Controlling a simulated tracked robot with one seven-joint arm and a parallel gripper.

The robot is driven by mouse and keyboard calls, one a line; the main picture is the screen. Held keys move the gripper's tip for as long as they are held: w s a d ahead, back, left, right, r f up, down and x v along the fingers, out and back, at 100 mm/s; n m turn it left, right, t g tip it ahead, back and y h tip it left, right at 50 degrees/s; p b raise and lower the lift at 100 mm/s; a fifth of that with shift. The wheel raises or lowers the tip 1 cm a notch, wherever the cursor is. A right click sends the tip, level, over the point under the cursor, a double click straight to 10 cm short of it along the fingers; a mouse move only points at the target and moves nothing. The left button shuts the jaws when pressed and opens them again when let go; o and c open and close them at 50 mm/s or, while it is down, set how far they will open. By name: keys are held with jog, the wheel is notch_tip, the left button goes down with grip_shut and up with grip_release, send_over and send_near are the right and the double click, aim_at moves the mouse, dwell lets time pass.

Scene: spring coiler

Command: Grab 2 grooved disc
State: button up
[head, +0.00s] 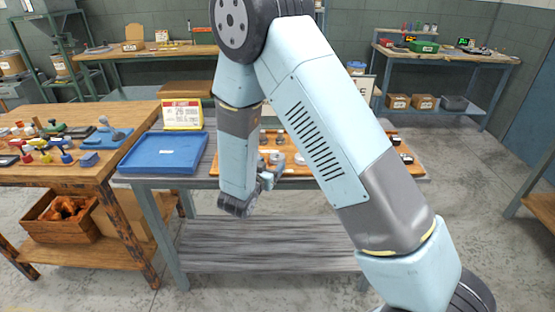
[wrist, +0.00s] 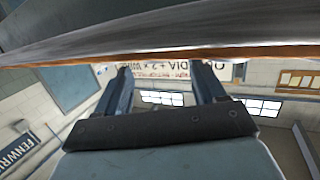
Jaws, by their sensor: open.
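Several small grey and dark round pieces (head: 275,158) sit on an orange-brown wooden board (head: 292,171) on the middle table. More small pieces (head: 404,158) show at its right end. My arm hides much of the board, and the pieces are too small to tell which are grooved discs. My gripper (head: 272,178) is low at the table's front, by the left part of the board. In the wrist view my gripper (wrist: 162,68) is open, with nothing between its two fingers.
A grey shelf (head: 270,243) is below. A wooden bench (head: 75,175) with coloured parts stands left. In the wrist view a brown-edged grey surface (wrist: 160,40) crosses close to the fingertips.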

aim_at(274, 160)
jog(key=shift+x, duration=2.65)
jog(key=c, duration=1.1)
jog(key=shift+o, duration=0.2)
jog(key=shift+r, duration=0.1)
